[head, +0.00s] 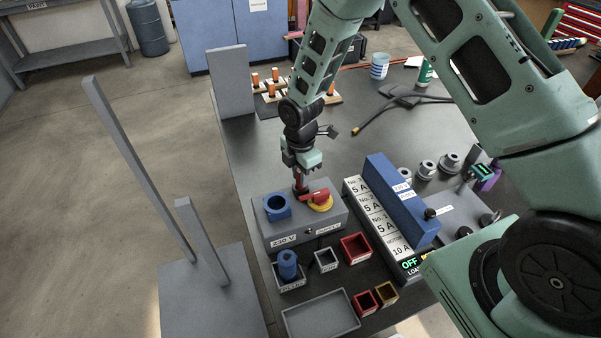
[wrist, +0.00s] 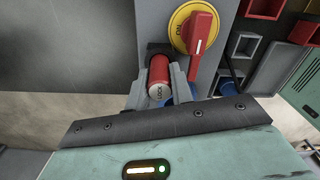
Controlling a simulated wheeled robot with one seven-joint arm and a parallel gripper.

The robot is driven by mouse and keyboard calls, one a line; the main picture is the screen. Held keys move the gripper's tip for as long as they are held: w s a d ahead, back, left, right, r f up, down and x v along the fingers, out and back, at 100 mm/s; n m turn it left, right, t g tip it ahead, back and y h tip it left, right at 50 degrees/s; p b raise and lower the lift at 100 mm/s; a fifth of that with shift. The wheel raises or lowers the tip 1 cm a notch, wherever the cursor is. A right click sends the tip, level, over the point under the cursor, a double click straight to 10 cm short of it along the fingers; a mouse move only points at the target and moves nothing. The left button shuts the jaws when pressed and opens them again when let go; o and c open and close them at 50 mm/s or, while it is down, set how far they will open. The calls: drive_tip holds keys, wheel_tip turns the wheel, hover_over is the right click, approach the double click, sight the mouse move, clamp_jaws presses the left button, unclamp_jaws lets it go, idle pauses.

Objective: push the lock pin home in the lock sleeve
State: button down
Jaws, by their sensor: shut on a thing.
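The red lock pin (wrist: 159,72) with a grey end marked LOCK is between the two fingers of my gripper (wrist: 161,84) in the wrist view. My gripper is shut on it. Its far end meets the dark lock sleeve (wrist: 158,47) on the grey box; how deep it sits in the sleeve I cannot tell. In the head view my gripper (head: 300,170) points down over the box, with the red pin (head: 300,181) below it. The sleeve is mostly hidden there.
The grey 230 V supply box (head: 318,229) carries a red rotary switch (head: 315,197) on a yellow disc, close beside the pin, and a blue socket (head: 277,207). Small bins and a grey tray (head: 321,315) stand in front. A labelled breaker row (head: 375,221) stands to the right.

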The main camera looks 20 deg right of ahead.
drive_tip(key=c, duration=1.1)
unclamp_jaws()
drive_tip(key=shift+c, duration=0.2)
wheel_tip(320, 180, up, 17)
drive_tip(key=b, duration=0.1)
drive_tip(key=shift+r, duration=0.2)
